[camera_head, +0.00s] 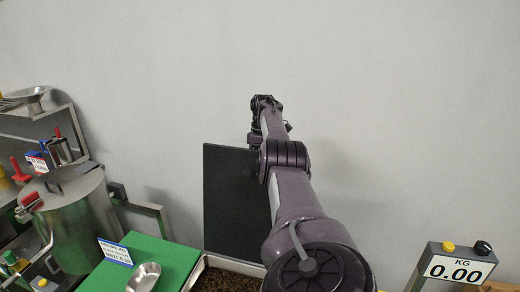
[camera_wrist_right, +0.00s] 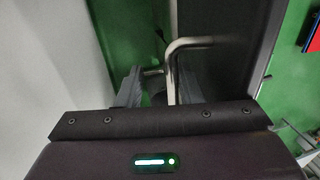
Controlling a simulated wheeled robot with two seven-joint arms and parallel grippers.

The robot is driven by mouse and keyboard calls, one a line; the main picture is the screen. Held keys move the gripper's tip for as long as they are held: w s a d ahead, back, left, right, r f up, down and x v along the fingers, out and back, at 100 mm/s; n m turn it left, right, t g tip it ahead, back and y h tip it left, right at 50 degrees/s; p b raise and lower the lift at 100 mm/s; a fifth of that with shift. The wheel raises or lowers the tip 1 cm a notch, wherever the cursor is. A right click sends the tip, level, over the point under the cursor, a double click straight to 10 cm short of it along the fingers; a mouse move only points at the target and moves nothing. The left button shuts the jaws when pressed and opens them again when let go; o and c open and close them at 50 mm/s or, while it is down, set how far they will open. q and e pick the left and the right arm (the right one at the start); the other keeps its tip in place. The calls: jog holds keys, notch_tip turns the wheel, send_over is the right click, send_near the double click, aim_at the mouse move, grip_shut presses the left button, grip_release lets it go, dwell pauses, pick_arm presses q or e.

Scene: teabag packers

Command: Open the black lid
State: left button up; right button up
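The black lid (camera_head: 230,198) stands upright against the pale wall in the head view, behind a bin with dark loose contents. My right arm reaches across in front of its right side, and my right gripper (camera_head: 266,104) is at the arm's far end, above the lid's top edge. In the right wrist view the lid is a dark panel (camera_wrist_right: 228,45). A bent metal handle (camera_wrist_right: 174,62) runs down between the two fingers of the right gripper (camera_wrist_right: 160,90). The fingers stand apart, with space beside the handle. My left gripper is not in view.
A green board (camera_head: 170,262) with a metal scoop (camera_head: 144,277) and a small sign (camera_head: 116,252) lies left of the bin (camera_head: 232,267). A large metal pot (camera_head: 75,220) stands further left. A scale display (camera_head: 455,268) is at lower right. The wall above is bare.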

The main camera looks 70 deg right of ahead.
jog(key=a+p+v, duration=0.2)
jog(key=p+v, duration=0.2)
jog(key=v, duration=0.5)
jog(key=a+r+p+v, duration=0.1)
jog(key=a+p+v, duration=0.1)
jog(key=v, duration=0.8)
jog(key=shift+s+r+p, duration=0.15)
jog(key=shift+r+p, duration=0.1)
jog(key=shift+p, duration=0.65)
jog(key=shift+f, duration=0.1)
